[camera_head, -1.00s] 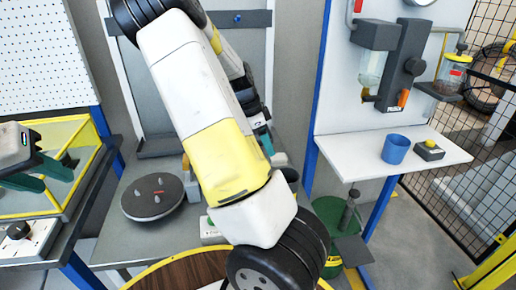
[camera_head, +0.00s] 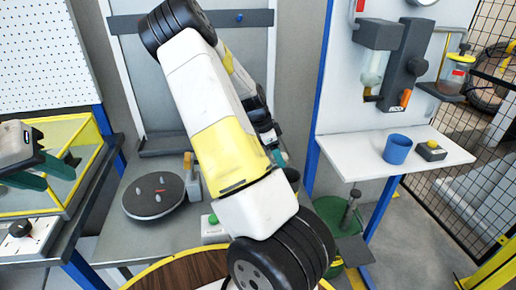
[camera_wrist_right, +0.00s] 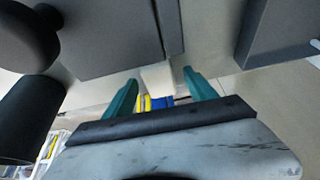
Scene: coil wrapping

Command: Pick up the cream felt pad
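My right gripper (camera_head: 279,158) is mostly hidden behind my own arm in the head view, over the back of the middle bench. In the right wrist view its two teal fingers (camera_wrist_right: 160,92) stand apart. A small pale cream block (camera_wrist_right: 157,77) shows between and beyond the fingertips; I cannot tell whether it is the cream felt pad, and no contact is clear. No felt pad can be made out in the head view. My left gripper (camera_head: 38,174) is at the far left, teal fingers apart and empty, over a yellow-framed case (camera_head: 80,125).
A dark round plate with pegs (camera_head: 153,196) lies on the grey bench (camera_head: 165,238). A round wooden top with yellow rim (camera_head: 185,272) is in front. A blue cup (camera_head: 397,149) stands on the white shelf (camera_head: 345,150) at right. A green bin (camera_head: 330,212) is below.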

